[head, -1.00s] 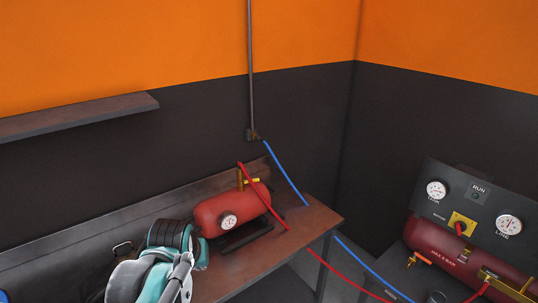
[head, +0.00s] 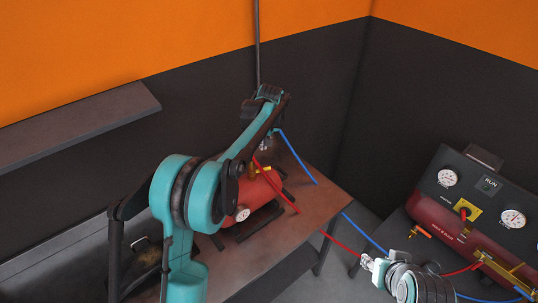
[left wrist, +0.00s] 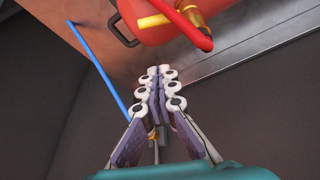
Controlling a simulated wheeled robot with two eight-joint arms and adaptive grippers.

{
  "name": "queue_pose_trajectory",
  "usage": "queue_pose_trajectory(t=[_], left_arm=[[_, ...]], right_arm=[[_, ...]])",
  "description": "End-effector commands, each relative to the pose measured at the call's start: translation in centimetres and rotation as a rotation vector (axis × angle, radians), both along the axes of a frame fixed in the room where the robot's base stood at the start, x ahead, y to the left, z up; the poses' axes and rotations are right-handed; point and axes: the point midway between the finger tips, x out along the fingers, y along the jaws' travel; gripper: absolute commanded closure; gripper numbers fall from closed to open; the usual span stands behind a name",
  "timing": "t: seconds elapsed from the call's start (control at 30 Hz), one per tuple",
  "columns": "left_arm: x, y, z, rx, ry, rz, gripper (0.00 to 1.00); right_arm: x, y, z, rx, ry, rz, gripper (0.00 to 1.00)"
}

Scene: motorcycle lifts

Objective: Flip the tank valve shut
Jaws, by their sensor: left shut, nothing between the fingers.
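The red tank (head: 262,192) lies on the bench, partly hidden behind my left arm. Its valve's yellow lever (head: 263,169) sits on top beside the red hose. In the left wrist view the yellow lever (left wrist: 153,21) sticks out sideways from a brass fitting (left wrist: 190,8), above and apart from my fingertips. My left gripper (left wrist: 158,70) is shut and empty. In the head view it is small and partly hidden, hanging behind the tank near the wall. My right gripper (head: 367,262) is low at the right, in front of the panel; its finger opening is unclear.
The bench (head: 308,212) has bare wood right of the tank. A blue hose (head: 298,160) and red hose (head: 343,244) run toward a gauge panel (head: 475,183) with another red tank (head: 436,215). A shelf (head: 75,125) juts from the wall at left.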

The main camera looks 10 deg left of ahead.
Motion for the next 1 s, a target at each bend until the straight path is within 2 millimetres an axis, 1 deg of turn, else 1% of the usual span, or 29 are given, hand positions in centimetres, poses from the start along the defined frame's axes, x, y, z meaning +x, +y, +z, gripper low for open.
queue_pose_trajectory(t=[0.13, 0.47, 0.57, 0.67, 0.77, 1.0], left_arm=[[0.5, 0.0, -0.5, 0.000, 0.004, 0.009, 1.00], [0.5, 0.0, -0.6, 0.001, 0.004, 0.010, 1.00], [0.6, 0.1, -1.1, 0.000, 0.004, 0.010, 1.00], [1.0, 0.3, -2.2, 0.000, 0.004, 0.010, 1.00], [1.5, 0.6, -4.0, 0.000, 0.004, 0.010, 1.00], [2.8, 1.5, -9.0, 0.000, 0.004, 0.010, 1.00]], right_arm=[[0.0, 0.0, 0.0, 0.000, 0.000, 0.000, 0.60], [0.0, 0.0, 0.0, 0.000, 0.000, 0.000, 0.60], [0.0, 0.0, -0.1, 0.000, 0.000, 0.000, 0.60], [0.0, 0.0, -0.2, 0.000, 0.000, 0.000, 0.60], [0.0, 0.0, -0.4, 0.000, 0.000, 0.000, 0.60], [0.0, 0.0, -0.7, 0.000, 0.000, 0.000, 0.60]])
